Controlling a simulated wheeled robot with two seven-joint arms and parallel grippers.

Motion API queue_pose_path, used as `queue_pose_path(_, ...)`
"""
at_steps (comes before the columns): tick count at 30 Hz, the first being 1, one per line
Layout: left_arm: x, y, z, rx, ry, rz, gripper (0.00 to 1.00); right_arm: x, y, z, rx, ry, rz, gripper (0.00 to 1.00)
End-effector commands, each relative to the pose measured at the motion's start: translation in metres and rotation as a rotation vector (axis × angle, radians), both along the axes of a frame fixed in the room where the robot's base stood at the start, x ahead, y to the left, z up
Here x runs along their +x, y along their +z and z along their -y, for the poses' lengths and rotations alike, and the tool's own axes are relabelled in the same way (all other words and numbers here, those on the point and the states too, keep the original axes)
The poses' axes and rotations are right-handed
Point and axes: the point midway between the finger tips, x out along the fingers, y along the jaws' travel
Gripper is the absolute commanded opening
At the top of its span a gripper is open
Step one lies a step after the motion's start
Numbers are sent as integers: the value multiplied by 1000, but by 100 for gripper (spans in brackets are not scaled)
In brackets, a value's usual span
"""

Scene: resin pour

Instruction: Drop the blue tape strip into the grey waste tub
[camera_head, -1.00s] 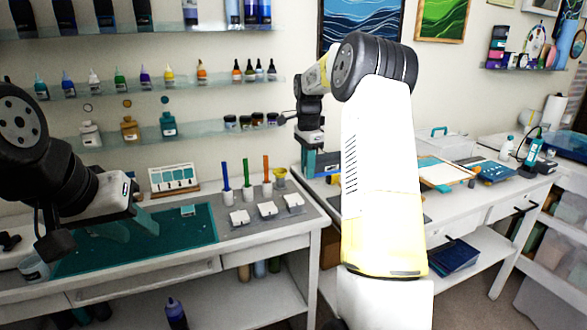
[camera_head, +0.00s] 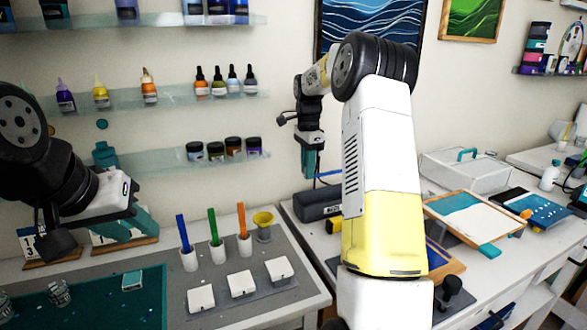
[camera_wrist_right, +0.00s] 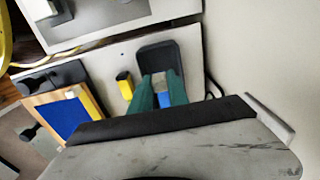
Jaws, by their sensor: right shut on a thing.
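The blue tape strip (camera_wrist_right: 165,99) shows as a small blue patch between the teal fingers of my right gripper (camera_wrist_right: 160,75), which is shut on it. The dark grey tub (camera_wrist_right: 154,53) lies beyond the fingertips in the right wrist view. In the head view the tub (camera_head: 317,206) stands at the back of the right-hand table, with my right gripper (camera_head: 310,173) above it, fingers pointing down.
A yellow-and-black item (camera_head: 334,226) sits next to the tub. A wooden frame (camera_head: 444,266) and a tray with a teal-and-white panel (camera_head: 470,218) lie to the right. Pen cups, white squares and a teal mat (camera_head: 100,305) are on the left table. My right arm hides part of the right-hand table.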

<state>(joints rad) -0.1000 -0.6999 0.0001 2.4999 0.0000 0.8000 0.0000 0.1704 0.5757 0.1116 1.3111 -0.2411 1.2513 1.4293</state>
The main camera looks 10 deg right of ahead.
Motion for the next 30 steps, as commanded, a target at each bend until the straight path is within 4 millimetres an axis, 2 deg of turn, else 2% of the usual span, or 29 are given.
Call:
queue_pose_path(5,0,0,0,0,0,0,36,0,-14,0,0,1,-3,0)
queue_pose_path(30,0,0,0,0,0,0,36,0,-112,0,0,0,-2,0)
